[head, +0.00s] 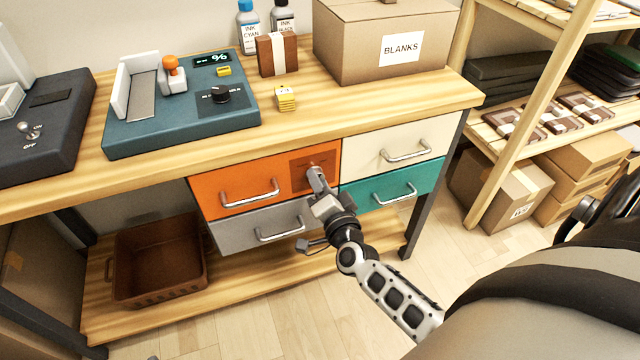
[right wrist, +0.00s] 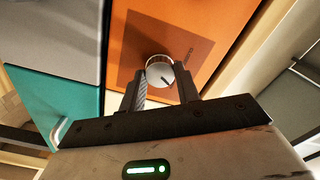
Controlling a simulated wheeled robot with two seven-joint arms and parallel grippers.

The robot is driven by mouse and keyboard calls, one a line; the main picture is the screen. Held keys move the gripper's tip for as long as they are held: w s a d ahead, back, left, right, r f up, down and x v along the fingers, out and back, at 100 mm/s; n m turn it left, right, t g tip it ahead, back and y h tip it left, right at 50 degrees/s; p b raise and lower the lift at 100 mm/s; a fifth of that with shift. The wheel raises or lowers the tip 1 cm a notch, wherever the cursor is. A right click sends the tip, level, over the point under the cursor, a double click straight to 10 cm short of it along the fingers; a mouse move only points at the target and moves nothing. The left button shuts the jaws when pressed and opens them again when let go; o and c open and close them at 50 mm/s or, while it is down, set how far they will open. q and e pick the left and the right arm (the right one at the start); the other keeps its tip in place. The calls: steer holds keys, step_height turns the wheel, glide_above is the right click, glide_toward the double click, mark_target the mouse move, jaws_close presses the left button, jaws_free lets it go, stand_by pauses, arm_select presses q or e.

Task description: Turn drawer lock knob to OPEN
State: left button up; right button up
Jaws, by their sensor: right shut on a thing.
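The lock knob (right wrist: 160,72) is a small round pale knob with a dark pointer line on its face. It sits on a brown square plate (right wrist: 190,25) on the orange drawer front (head: 228,181). In the right wrist view my right gripper (right wrist: 167,88) has its two dark fingers on either side of the knob, shut on it.
A grey drawer (head: 265,228) lies below the orange one. A cream drawer (head: 395,153) and a teal drawer (head: 400,191) are to the right. The workbench above carries a teal machine (head: 180,125), a carton marked BLANKS (head: 350,55) and ink bottles (head: 249,30).

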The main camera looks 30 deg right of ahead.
steer(key=shift+m, duration=1)
arm_select(q)
steer(key=shift+f, duration=0.1)
arm_select(e)
steer(key=o, duration=1)
